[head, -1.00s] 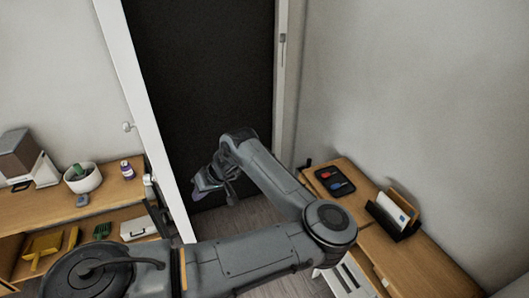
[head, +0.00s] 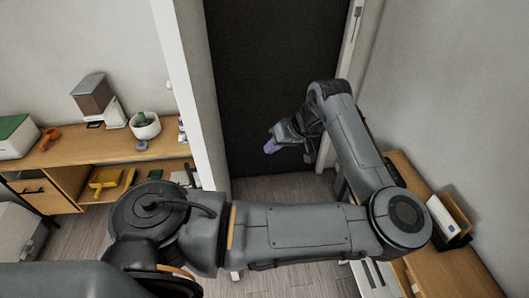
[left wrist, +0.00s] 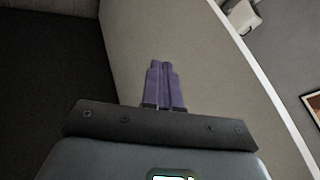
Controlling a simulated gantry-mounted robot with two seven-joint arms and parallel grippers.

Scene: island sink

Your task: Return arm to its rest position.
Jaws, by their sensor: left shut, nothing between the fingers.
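My left arm reaches across the head view from the lower left and bends back at the elbow on the right. My left gripper (head: 271,145) hangs in the air in front of the dark doorway panel (head: 265,80). In the left wrist view, the purple fingers of the left gripper (left wrist: 163,66) are together, with nothing between them. A pale wall or door surface (left wrist: 205,60) lies beyond the fingers, apart from them as far as I can tell. My right gripper is not in view.
A wooden shelf unit (head: 65,160) stands at the left with a white bowl (head: 145,130), a brown-topped box (head: 92,95) and yellow and green items. A wooden desk (head: 450,270) with a letter holder (head: 447,218) stands at the right. Bare floor (head: 270,190) shows between.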

